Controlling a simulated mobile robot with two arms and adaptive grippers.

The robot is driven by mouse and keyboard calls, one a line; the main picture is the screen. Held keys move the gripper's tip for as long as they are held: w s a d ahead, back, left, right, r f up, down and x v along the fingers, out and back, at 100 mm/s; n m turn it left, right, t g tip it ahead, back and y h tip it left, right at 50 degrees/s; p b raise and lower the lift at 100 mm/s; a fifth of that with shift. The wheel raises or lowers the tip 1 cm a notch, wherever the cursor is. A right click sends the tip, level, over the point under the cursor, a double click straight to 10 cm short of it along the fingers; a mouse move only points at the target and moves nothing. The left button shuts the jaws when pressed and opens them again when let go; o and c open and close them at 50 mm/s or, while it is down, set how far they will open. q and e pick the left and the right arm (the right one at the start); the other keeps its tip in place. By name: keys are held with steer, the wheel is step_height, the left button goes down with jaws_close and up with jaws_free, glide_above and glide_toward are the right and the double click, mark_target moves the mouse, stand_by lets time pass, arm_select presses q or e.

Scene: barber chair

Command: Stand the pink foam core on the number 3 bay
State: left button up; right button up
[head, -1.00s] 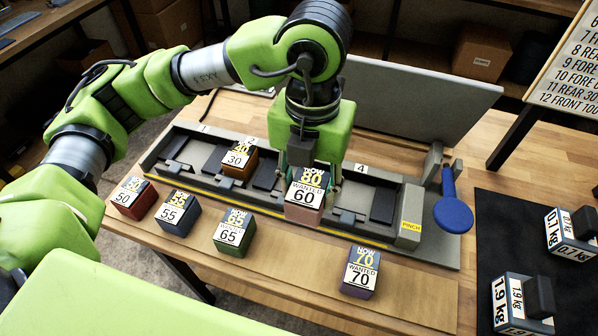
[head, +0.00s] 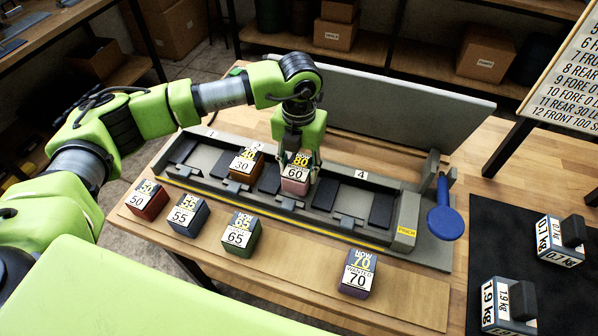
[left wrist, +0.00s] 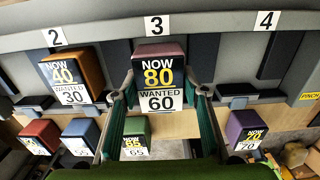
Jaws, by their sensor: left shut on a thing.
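The pink foam core (head: 294,187), labelled NOW 80 WANTED 60, is held upright between the fingers of my left gripper (head: 297,163). In the left wrist view the foam core (left wrist: 160,49) shows between the two fingers, directly in front of the number 3 plate (left wrist: 157,26). It is at the number 3 bay of the long grey rack (head: 335,208); whether its underside touches the bay floor is hidden. The orange block (head: 245,165) stands in the number 2 bay, left of it. My right gripper is not in view.
Red (head: 147,200), blue (head: 187,215), green (head: 240,235) and purple (head: 357,273) blocks stand on the table in front of the rack. The number 4 bay (head: 350,200) is empty. A blue paddle handle (head: 445,215) is at the rack's right end. Weights (head: 560,241) sit on a black mat.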

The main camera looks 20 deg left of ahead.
arm_select(q)
step_height(320, 180, down, 2)
steer(key=shift+s+f+p, duration=0.1)
steer(key=shift+p, duration=0.4)
steer(key=shift+f, duration=0.3)
steer(key=o, duration=0.7)
steer(key=shift+b, duration=0.3)
steer(key=o, duration=0.4)
steer(key=shift+o, duration=0.2)
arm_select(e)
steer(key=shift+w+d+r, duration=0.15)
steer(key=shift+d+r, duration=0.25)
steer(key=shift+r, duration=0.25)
